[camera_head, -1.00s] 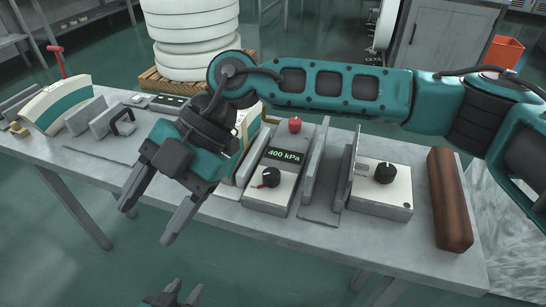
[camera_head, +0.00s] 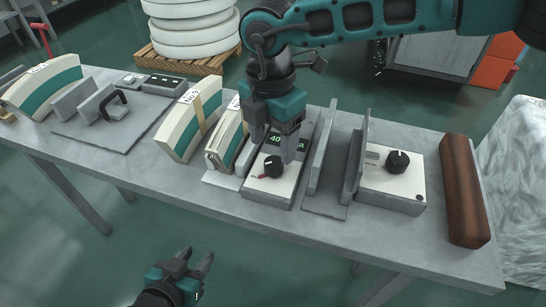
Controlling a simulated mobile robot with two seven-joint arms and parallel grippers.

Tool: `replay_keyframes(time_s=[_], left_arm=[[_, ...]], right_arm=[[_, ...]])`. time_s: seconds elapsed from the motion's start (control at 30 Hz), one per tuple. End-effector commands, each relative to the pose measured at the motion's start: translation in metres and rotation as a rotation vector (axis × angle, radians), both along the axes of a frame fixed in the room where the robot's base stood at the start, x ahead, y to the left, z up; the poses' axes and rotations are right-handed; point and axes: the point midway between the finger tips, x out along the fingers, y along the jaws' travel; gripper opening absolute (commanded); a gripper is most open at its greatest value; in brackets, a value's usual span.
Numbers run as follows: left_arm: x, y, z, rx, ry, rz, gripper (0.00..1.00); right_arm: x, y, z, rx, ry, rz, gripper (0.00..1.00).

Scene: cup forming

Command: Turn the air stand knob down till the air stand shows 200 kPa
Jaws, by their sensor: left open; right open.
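The air stand (camera_head: 270,190) is a grey box with a white top on the workbench. Its black knob (camera_head: 273,165) has a red pointer beside it at lower left. Its green display (camera_head: 276,139) is partly covered by my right gripper; only the start, "40", can be read. My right gripper (camera_head: 274,150) is open, pointing down above the air stand, its fingers to either side of the knob as seen here; whether they touch it I cannot tell. My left gripper (camera_head: 192,262) is open and empty, low in front of the bench.
Grey upright plates (camera_head: 322,160) stand right of the air stand. Beyond them are a second box with a black knob (camera_head: 398,162) and a brown bar (camera_head: 463,190). Banded cream-and-green stacks (camera_head: 188,127) stand to the left.

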Motion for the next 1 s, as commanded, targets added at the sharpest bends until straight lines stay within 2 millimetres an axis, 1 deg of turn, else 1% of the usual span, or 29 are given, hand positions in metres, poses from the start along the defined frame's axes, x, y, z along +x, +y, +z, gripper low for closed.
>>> replay_keyframes(time_s=[0.03, 0.1, 0.2, 0.3, 0.43, 0.67, 0.77, 1.0], left_arm=[[0.0, 0.0, -0.001, 0.0, 0.001, -0.001, 0.43], [0.0, 0.0, -0.002, 0.0, 0.002, -0.001, 0.43], [0.0, -0.001, -0.002, -0.001, 0.003, -0.001, 0.43], [0.0, -0.001, -0.002, -0.002, 0.003, -0.002, 0.43], [0.0, -0.001, -0.001, -0.002, 0.002, -0.002, 0.43], [0.0, -0.002, -0.001, -0.003, 0.001, -0.003, 0.43], [0.0, -0.002, -0.001, -0.003, 0.001, -0.003, 0.43], [0.0, -0.002, 0.0, -0.003, 0.0, -0.003, 0.43]], right_arm=[[-0.001, 0.0, -0.011, -0.001, 0.002, 0.0, 0.65], [-0.001, 0.0, -0.023, -0.001, 0.002, 0.0, 0.65], [-0.001, 0.0, -0.037, 0.001, 0.002, 0.0, 0.65], [-0.001, 0.0, -0.045, 0.001, 0.001, 0.0, 0.65], [-0.001, 0.0, -0.05, 0.002, -0.001, 0.0, 0.65], [-0.001, 0.0, -0.051, 0.002, -0.001, 0.0, 0.65], [-0.001, 0.0, -0.051, 0.002, -0.001, 0.0, 0.58], [-0.001, 0.0, -0.05, 0.001, 0.0, 0.0, 0.35]])
